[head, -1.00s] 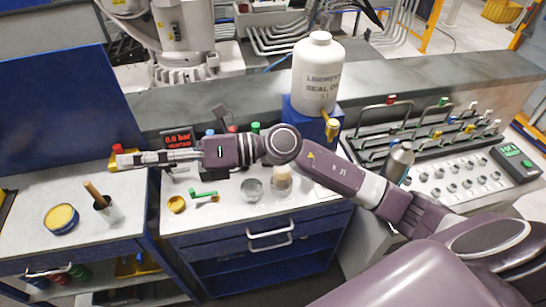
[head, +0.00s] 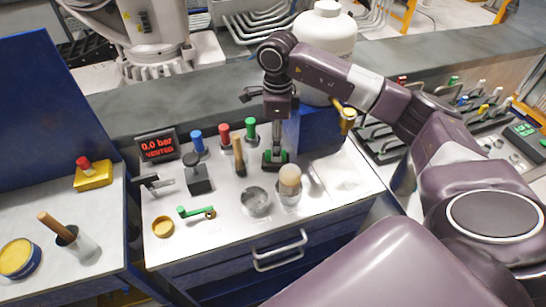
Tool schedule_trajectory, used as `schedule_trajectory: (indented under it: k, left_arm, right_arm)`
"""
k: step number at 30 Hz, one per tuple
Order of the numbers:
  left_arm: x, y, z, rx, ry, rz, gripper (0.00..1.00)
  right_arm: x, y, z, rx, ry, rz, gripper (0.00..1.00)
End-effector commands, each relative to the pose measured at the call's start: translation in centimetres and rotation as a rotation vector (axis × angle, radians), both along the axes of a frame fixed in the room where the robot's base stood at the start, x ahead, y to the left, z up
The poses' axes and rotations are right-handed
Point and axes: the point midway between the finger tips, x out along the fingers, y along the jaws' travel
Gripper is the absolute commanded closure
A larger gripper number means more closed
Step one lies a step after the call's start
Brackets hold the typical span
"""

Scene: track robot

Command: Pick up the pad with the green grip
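A small dark block with green on top (head: 268,157), which looks like the green-gripped pad, sits on the white bench top. It is largely hidden behind my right gripper (head: 277,155). My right gripper points straight down with its fingertips at the green part. I cannot tell whether the fingers are closed on it or only around it. The block appears to rest on the bench. A yellow pad with a red grip (head: 94,176) lies on the left cabinet. My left gripper is not in view.
Blue-, red- and green-topped pieces (head: 250,127) and a wooden handle (head: 238,155) stand close left of the gripper. A metal cup (head: 255,200) and a jar (head: 289,185) stand in front. A white bottle (head: 325,45) on a blue box is close right. A display (head: 157,146) reads 0.0 bar.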

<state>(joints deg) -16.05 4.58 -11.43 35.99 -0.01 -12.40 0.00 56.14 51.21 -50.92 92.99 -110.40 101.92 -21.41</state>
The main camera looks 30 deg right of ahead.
Motion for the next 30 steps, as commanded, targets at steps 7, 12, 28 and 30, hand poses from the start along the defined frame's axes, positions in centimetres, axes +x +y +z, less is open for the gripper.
schedule_trajectory:
  k: [7, 12, 28, 30]
  left_arm:
    - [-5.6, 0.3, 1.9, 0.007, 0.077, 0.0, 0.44]
    - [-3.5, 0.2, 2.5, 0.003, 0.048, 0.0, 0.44]
    - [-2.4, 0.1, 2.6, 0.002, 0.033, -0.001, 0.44]
    - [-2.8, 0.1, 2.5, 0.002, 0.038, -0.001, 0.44]
  right_arm:
    - [0.1, 0.1, -3.0, 0.002, 0.006, 0.0, 0.4]
    - [0.3, 0.1, -5.3, 0.003, 0.001, 0.001, 0.4]
    - [0.3, 0.1, -5.9, 0.003, -0.001, 0.002, 0.65]
    - [0.3, 0.1, -5.9, 0.003, -0.001, 0.002, 0.73]
